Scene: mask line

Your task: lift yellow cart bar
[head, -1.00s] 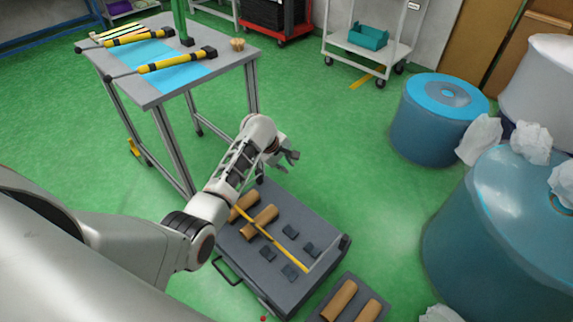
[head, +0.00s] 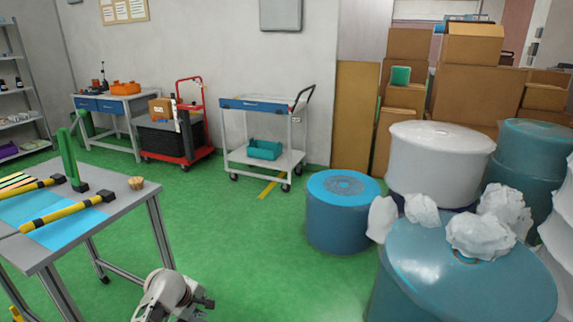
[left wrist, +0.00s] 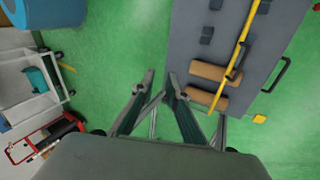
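The yellow cart bar (left wrist: 244,35) shows in the left wrist view as a thin yellow bar lying along the grey cart (left wrist: 205,58), past two brown rolls. The cart and its bar are outside the head view. My left gripper (left wrist: 160,77) is open and empty, with green floor between its fingertips. In the head view my left gripper (head: 203,302) shows at the bottom edge, partly cut off. My right gripper is in neither view.
A worktable (head: 100,228) with yellow-black tools stands at the left. A blue drum (head: 343,225) and larger drums fill the right. A white trolley (head: 262,130) stands at the back. Green floor lies clear between. The cart has a black loop handle (left wrist: 278,74).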

